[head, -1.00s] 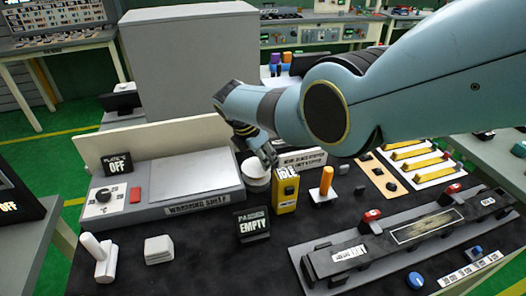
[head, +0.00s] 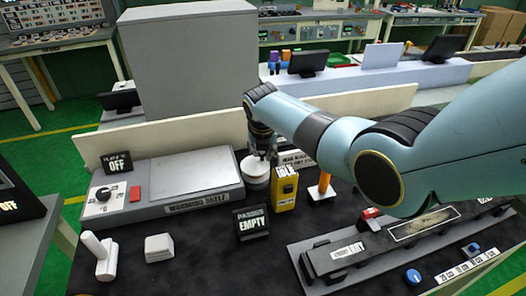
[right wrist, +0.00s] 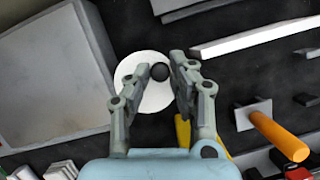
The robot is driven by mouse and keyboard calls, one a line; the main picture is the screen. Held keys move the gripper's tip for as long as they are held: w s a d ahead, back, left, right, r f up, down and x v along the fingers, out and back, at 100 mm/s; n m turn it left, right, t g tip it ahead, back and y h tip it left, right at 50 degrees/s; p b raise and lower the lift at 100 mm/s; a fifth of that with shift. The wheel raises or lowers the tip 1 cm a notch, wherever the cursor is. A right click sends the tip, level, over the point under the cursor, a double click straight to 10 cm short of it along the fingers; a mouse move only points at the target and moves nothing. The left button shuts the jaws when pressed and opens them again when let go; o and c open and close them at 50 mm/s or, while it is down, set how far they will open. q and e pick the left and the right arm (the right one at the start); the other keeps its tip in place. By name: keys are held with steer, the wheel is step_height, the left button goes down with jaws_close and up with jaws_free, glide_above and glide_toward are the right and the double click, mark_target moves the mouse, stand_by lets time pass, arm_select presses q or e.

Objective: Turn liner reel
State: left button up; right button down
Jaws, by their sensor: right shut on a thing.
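The liner reel is a white round drum (head: 257,176) with a small dark knob on top. It stands beside the right end of the warming shelf, behind the "PASSED EMPTY" sign. My right gripper (head: 262,154) comes down onto it from above. In the right wrist view the white disc (right wrist: 148,97) lies under my right fingers (right wrist: 161,74), and the dark knob (right wrist: 160,72) sits between the fingertips, which are shut on it. The arm and fingers hide part of the reel. My left gripper is not in view.
The warming shelf (head: 195,180) is to the left. A yellow "IDLE" box (head: 284,192) and an orange handle (head: 324,182) stand close on the right. The "EMPTY" sign (head: 252,224) is in front. A pale low wall (head: 200,131) runs behind.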

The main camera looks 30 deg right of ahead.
mark_target(266, 171)
steer(key=shift+w+f+n+y, duration=0.1)
steer(key=shift+n+y, duration=0.2)
steer(key=shift+n, duration=0.5)
steer(key=shift+w+f+n+y, duration=0.1)
steer(key=shift+n+y, duration=0.2)
steer(key=shift+n, duration=0.5)
steer(key=shift+a, duration=0.1)
steer(key=c, duration=1.2)
jaws_free()
steer(key=shift+w, duration=0.1)
steer(key=shift+r, duration=0.1)
steer(key=shift+r, duration=0.1)
steer(key=v, duration=1.1)
steer(key=shift+s+r, duration=0.3)
